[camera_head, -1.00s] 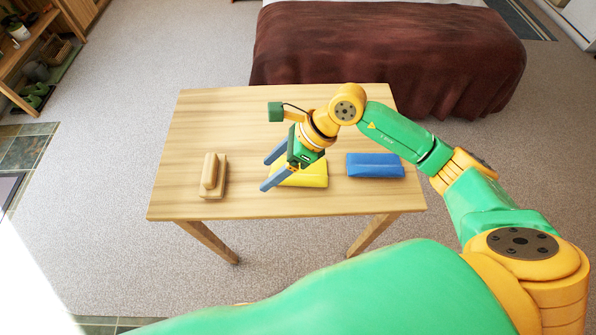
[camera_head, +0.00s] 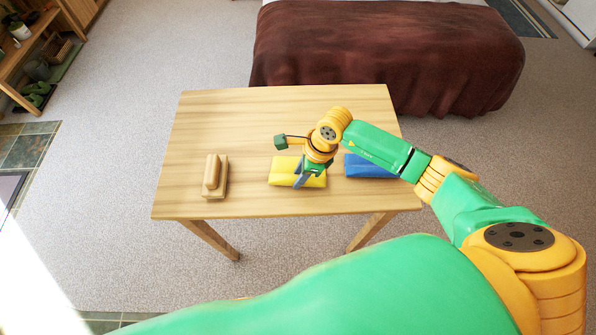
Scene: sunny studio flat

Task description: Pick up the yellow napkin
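The yellow napkin (camera_head: 283,173) lies folded on the wooden table (camera_head: 240,120), right of its middle. My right gripper (camera_head: 300,178) points down over the napkin, its blue-grey fingers in front of the napkin's middle and right part. The fingers overlap in this view, so their gap and any contact with the cloth cannot be told. My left gripper is not in view.
A blue folded napkin (camera_head: 368,167) lies just right of the yellow one, partly behind my arm. A wooden block-shaped holder (camera_head: 214,178) stands on the table's left. The table between holder and yellow napkin is clear. A bed with a brown cover (camera_head: 385,55) stands behind.

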